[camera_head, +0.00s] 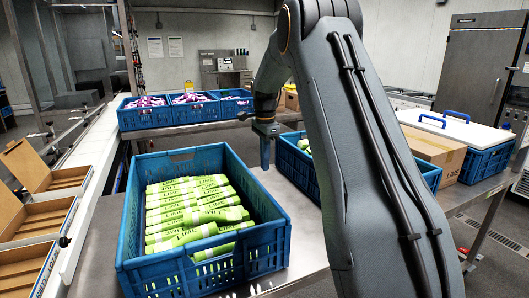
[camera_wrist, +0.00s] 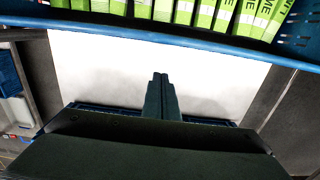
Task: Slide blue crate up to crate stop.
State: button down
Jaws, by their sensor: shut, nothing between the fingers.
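A blue crate (camera_head: 135,277) stands on the metal table in the head view, holding several green lime packs (camera_head: 195,205). A second blue crate (camera_head: 287,158) stands to its right, mostly hidden behind my arm, with a bit of green inside. My gripper (camera_head: 265,165) points down between these two crates, near the far right corner of the left one. In the wrist view my gripper (camera_wrist: 160,77) is shut and empty. A blue crate rim (camera_wrist: 190,40) with green packs lies beyond the fingertips, with a pale surface showing between. I cannot make out the crate stop.
Several blue crates (camera_head: 140,119) with purple packs stand on a table behind. A cardboard box (camera_head: 432,148) and a white lid (camera_head: 455,128) on another blue crate are at the right. Open cartons (camera_head: 35,215) line the left side. A strip of bare table (camera_head: 290,190) shows between the crates.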

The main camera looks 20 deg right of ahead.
jog(key=a+f+p, duration=0.3)
jog(key=a+f, duration=0.1)
jog(key=f, duration=0.1)
dwell(0.6)
